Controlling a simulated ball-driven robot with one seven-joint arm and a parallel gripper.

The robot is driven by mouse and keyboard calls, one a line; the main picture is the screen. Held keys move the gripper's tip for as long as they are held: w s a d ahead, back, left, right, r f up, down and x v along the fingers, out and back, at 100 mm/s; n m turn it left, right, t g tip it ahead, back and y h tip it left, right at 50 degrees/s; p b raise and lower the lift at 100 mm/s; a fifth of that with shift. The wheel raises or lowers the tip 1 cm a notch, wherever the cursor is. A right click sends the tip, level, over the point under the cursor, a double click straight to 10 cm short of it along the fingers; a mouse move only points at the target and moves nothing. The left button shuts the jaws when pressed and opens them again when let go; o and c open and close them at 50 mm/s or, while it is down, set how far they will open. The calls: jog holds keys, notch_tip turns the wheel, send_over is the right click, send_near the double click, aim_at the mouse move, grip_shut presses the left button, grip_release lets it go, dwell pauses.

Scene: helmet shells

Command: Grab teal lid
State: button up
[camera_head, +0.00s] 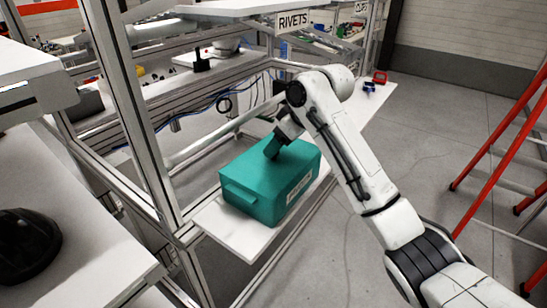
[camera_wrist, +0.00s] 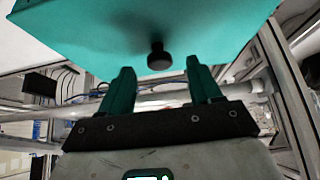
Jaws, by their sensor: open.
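A teal box with a teal lid (camera_head: 262,165) sits on a white shelf in the head view, with a pale label on its front side. In the wrist view the teal lid (camera_wrist: 190,20) fills the top, with a small round black knob (camera_wrist: 159,57) standing out from it. My gripper (camera_head: 272,150) is over the top of the lid in the head view. In the wrist view my gripper (camera_wrist: 158,72) is open, one finger to each side of the knob and a little short of it. Whether the fingers touch the lid cannot be told.
The white shelf (camera_head: 236,238) extends a little in front of the box. An aluminium frame post (camera_head: 135,110) stands to the left, and a shelf with a RIVETS sign (camera_head: 293,21) is above and behind. A red ladder (camera_head: 500,150) stands at right, with open floor between.

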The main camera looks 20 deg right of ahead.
jog(key=shift+x, duration=1.05)
jog(key=c, duration=1.2)
